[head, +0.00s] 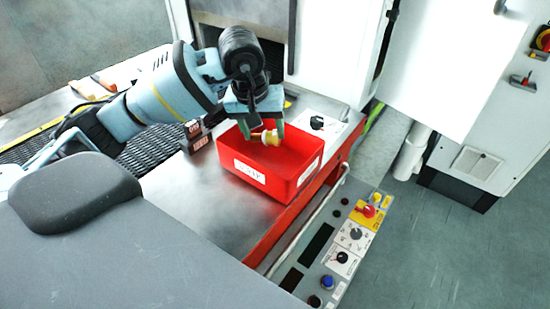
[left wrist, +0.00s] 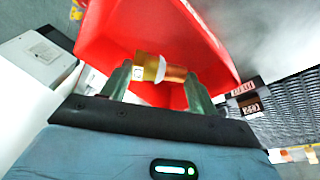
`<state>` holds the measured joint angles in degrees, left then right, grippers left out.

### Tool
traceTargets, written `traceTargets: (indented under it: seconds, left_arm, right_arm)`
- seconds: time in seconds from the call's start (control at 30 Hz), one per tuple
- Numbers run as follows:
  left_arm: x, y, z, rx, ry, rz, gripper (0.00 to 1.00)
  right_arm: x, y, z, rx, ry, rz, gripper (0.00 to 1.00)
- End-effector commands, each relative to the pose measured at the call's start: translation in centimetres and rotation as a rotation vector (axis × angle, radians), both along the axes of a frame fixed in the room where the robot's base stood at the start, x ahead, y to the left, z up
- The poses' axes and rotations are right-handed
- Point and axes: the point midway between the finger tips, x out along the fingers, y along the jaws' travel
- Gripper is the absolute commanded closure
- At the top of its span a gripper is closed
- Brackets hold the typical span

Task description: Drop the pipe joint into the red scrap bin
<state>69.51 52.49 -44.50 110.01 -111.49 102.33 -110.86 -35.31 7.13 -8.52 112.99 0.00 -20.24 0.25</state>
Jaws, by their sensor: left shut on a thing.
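The pipe joint (head: 268,138) is a small piece with a pale yellow collar and copper-brown ends. My left gripper (head: 262,134) is shut on it and holds it over the opening of the red scrap bin (head: 305,176). In the left wrist view the pipe joint (left wrist: 160,70) lies crosswise between the two green fingertips (left wrist: 160,75), with the red bin (left wrist: 205,32) behind it. The bin is an open box with a white label on its front wall, standing on the metal table. I cannot tell the exact height of the joint above the bin floor. My right gripper is not in view.
Small dark labelled blocks (head: 197,138) stand just left of the bin. The dark mesh belt (head: 150,153) runs behind and left. A control panel (head: 340,245) with knobs and buttons lines the table's right edge. The metal surface (head: 205,205) left of the bin is clear.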

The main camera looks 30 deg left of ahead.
Motion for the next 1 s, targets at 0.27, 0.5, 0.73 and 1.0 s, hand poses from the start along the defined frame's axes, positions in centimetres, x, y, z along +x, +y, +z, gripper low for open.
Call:
traceTargets:
  seconds: [0.27,0.5,0.73,1.0]
  left_arm:
    - [0.00,0.00,-1.09,-0.001,-0.003,0.000,0.69]
    - [0.00,0.00,-1.01,-0.001,-0.004,0.000,0.29]
    - [0.00,0.01,-1.05,0.000,-0.002,0.000,0.15]
    - [-0.14,0.02,-0.24,0.000,-0.005,-0.001,0.15]
  right_arm:
    - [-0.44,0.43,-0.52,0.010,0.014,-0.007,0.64]
    - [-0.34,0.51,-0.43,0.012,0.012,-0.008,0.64]
    - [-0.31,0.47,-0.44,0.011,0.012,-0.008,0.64]
    - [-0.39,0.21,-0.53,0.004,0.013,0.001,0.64]
